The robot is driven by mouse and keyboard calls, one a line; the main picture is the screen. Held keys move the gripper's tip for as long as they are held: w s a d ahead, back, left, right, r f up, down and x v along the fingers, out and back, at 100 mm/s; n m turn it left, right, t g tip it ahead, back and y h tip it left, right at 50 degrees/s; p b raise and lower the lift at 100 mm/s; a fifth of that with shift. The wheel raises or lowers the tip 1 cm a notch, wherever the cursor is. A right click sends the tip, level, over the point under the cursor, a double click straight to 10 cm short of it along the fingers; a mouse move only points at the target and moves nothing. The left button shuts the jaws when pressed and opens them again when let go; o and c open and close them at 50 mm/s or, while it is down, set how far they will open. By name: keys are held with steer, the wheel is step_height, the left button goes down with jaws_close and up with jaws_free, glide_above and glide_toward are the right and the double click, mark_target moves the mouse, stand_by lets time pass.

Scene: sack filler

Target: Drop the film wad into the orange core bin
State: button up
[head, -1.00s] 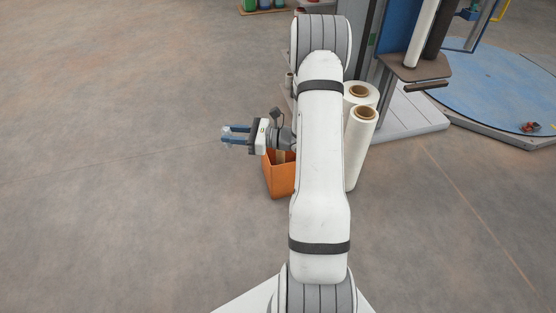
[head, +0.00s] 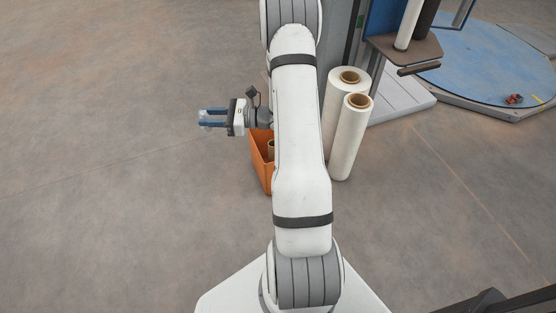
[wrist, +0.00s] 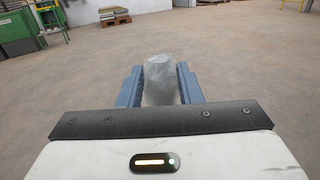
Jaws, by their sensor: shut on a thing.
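My gripper (head: 212,118) points left in the head view, with its blue fingers shut on the film wad. The film wad (wrist: 161,80) is a clear, crumpled lump between the two fingers in the wrist view; it is small and faint in the head view (head: 204,119). The orange core bin (head: 262,168) stands on the floor to the right of my gripper, below my wrist. My arm hides its right part. A cardboard core (head: 271,149) shows inside the bin. The wad is outside the bin's opening, to its left.
Two white film rolls (head: 350,137) stand upright right of my arm. Behind them are a wrapping machine with a brown shelf (head: 405,48) and a blue turntable (head: 490,65). A dark rail (head: 520,300) crosses the lower right corner. The floor at left is clear.

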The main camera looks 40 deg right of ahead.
steer(key=w+d+f+m+t+h+b, duration=0.2)
steer(key=w+d+f+m+h+b, duration=0.3)
steer(key=d+f, duration=0.55)
steer(key=w+d+f+m+t+h+b, duration=0.2)
steer(key=d+f+t+h+b, duration=0.15)
steer(key=d+f+b, duration=0.7)
steer(key=w+d+f+m+t+h+b, duration=0.25)
steer(key=d+f+h+b, duration=0.35)
steer(key=d, duration=0.8)
step_height(320, 180, down, 6)
steer(key=y, duration=0.1)
steer(key=shift+w+g+p, duration=0.15)
steer(key=shift+g+p, duration=0.15)
steer(key=shift+g, duration=0.1)
steer(key=shift+m, duration=0.25)
steer(key=o, duration=1)
steer(key=shift+o, duration=0.2)
